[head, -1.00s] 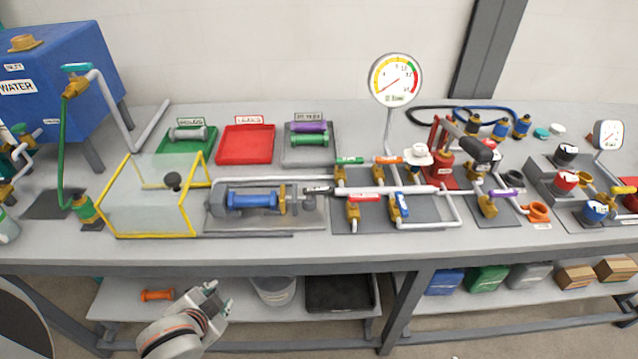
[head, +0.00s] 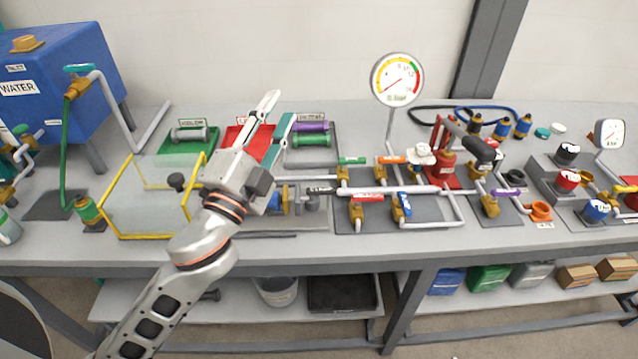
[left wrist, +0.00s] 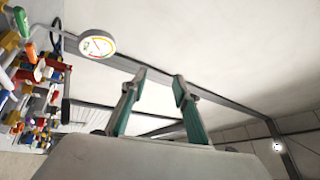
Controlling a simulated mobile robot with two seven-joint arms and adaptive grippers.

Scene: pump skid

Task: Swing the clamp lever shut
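My left gripper (head: 277,112) is raised above the bench, in front of the pump unit, with its fingers pointing up and away. Its two teal-padded fingers are apart, with nothing between them, as the left wrist view (left wrist: 159,80) also shows. The arm hides the blue cylinder and much of the pump unit. A brass flange (head: 284,201) shows just right of the gripper body. A dark handle (head: 321,190), possibly the clamp lever, lies by the pipe at its right; its exact position is hard to tell. My right gripper is not in view.
A clear guard box with a yellow frame (head: 150,237) stands left of the arm. Red (head: 233,134) and green (head: 172,148) trays lie behind. A tall gauge (head: 397,79) and piping with valves stand to the right. The front bench strip is largely free.

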